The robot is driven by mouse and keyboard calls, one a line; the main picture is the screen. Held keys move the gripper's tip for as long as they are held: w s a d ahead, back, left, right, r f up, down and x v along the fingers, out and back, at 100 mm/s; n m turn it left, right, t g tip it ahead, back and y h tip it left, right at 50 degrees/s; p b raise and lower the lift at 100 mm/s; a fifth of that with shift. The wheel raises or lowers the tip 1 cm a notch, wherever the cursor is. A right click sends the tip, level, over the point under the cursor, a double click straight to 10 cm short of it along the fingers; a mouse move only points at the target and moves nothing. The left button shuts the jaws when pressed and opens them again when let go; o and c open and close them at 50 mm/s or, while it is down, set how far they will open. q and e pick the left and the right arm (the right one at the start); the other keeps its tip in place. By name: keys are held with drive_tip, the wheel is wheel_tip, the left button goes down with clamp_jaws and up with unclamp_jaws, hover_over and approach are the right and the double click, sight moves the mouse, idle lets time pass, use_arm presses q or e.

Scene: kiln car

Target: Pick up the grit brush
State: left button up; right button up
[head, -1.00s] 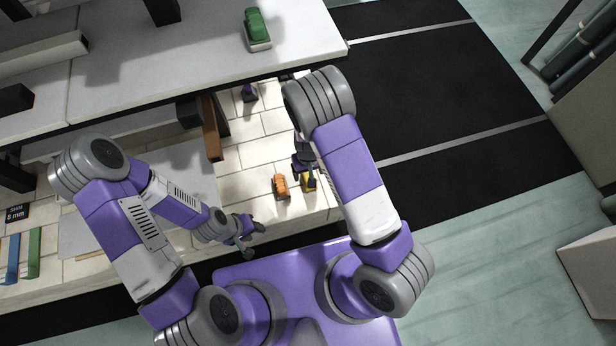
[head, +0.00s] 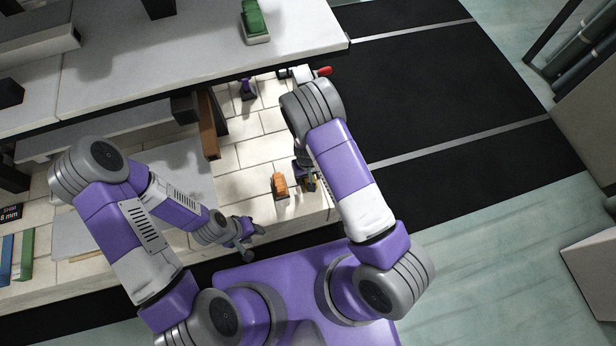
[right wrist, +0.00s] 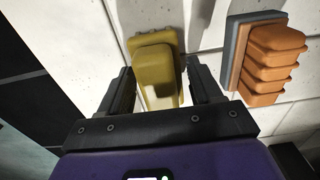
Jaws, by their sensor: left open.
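A yellow block-shaped piece with a raised grip (right wrist: 158,72) lies on the pale tiled deck, between the fingers of my right gripper (right wrist: 163,92) in the right wrist view. The fingers stand open, with gaps beside it. In the head view the yellow piece (head: 311,184) is partly hidden by my right arm. An orange ridged piece on a grey base (right wrist: 268,55) lies to its right in the wrist view; it also shows in the head view (head: 280,185). I cannot tell which piece is the grit brush. My left gripper (head: 250,238) is open and empty near the deck's front.
A green piece (head: 254,20) sits on the raised white shelf (head: 195,50). A purple piece (head: 248,90) and a red-tipped item (head: 323,71) are farther back. Black floor mat lies right.

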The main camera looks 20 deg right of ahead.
drive_tip(key=c, duration=0.8)
wheel_tip(320, 180, up, 10)
drive_tip(key=p, duration=0.3)
drive_tip(key=shift+c, duration=0.2)
